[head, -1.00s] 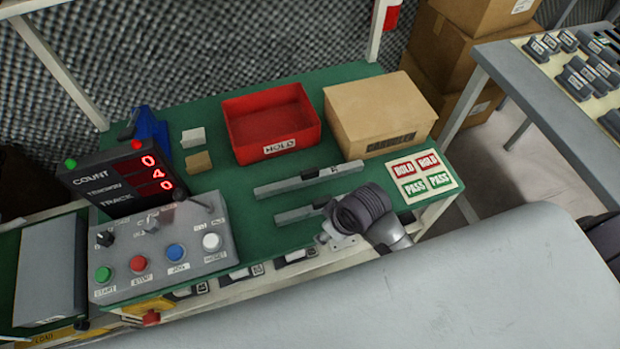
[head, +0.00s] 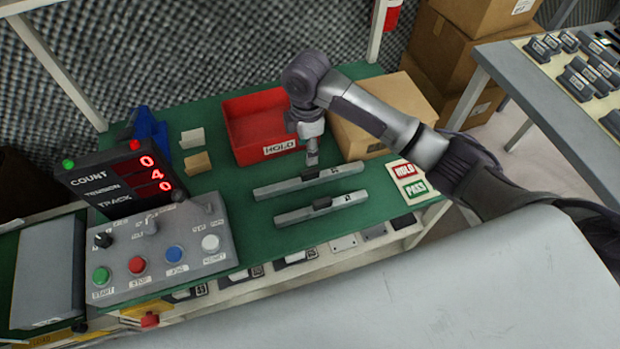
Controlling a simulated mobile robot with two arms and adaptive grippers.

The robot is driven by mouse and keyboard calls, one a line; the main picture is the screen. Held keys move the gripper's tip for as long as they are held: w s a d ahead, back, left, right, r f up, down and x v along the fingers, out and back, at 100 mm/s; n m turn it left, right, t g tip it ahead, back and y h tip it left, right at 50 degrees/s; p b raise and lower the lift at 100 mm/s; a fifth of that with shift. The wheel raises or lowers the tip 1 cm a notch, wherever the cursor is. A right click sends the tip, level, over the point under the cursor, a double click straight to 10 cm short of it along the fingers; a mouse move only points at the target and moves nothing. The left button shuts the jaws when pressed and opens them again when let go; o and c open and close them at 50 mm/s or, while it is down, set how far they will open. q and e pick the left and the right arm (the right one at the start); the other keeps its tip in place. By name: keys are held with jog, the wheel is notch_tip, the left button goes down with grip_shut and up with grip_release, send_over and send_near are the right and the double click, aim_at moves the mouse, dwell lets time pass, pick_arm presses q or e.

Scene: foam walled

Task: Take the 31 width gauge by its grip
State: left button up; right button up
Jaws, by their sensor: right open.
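Two grey bar-shaped width gauges lie side by side on the green bench top (head: 235,215), each with a dark grip at its middle. The farther gauge (head: 275,190) and the nearer gauge (head: 295,215) each carry a small mark at the right end, too small to read surely, so I cannot tell which is the 31. My right gripper (head: 312,160) points down and is open and empty, just above and behind the farther gauge's grip. It appears apart from that grip. My left gripper is out of view.
A red HOLD bin (head: 240,143) and a cardboard box (head: 355,145) stand behind the gauges; my right arm passes in front of the box. A control panel (head: 165,255) with a count display (head: 115,182) is at left. HOLD/PASS labels (head: 407,180) lie at right.

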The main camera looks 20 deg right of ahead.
aim_at(310, 171)
notch_tip(310, 171, down, 7)
jog(key=shift+r, duration=0.1)
jog(key=shift+d+f+b, duration=0.15)
jog(key=shift+f+b, duration=0.05)
jog(key=shift+f, duration=1.15)
jog(key=shift+d+f+b, duration=0.1)
jog(key=shift+f+b, duration=0.1)
jog(key=shift+f, duration=1.15)
grip_shut()
